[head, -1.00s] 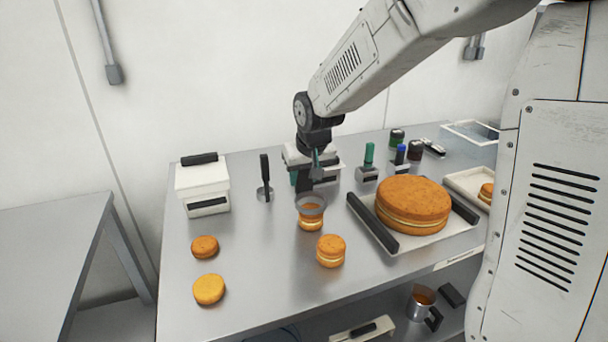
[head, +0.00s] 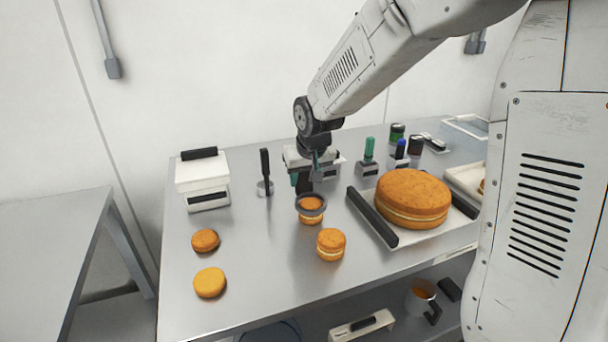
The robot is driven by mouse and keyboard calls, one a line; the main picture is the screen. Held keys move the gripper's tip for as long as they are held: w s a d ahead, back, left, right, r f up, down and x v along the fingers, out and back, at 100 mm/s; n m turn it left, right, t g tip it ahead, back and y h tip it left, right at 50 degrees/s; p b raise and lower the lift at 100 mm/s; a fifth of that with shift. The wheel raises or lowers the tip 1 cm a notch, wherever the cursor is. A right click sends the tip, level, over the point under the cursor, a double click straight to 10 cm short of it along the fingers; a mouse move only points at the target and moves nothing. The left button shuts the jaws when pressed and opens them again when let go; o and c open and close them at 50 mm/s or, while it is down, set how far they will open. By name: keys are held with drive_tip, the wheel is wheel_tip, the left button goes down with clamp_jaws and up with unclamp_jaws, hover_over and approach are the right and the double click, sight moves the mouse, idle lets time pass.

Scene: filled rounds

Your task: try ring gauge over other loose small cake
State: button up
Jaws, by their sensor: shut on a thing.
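My gripper (head: 306,186) is shut on the dark grey ring gauge (head: 298,207), held at its back side. The ring is level at the top of a filled small cake (head: 311,219), whose orange top shows through the opening. The lower layers show below the ring. I cannot tell whether ring and cake touch. Another filled small cake (head: 330,246) stands apart, in front and to the right. Two single rounds lie at the left: a darker orange one (head: 205,240) and a yellower one (head: 209,283).
A large filled cake (head: 412,197) sits on a white tray with black handles (head: 372,217) at the right. A white box (head: 203,182) and an upright black-handled tool (head: 265,175) stand behind. Green and blue-topped items (head: 369,150) are at the back.

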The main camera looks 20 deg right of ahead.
sight(305, 185)
drive_tip(key=shift+f, duration=2.05)
idle(1.2)
drive_tip(key=shift+r, duration=4.9)
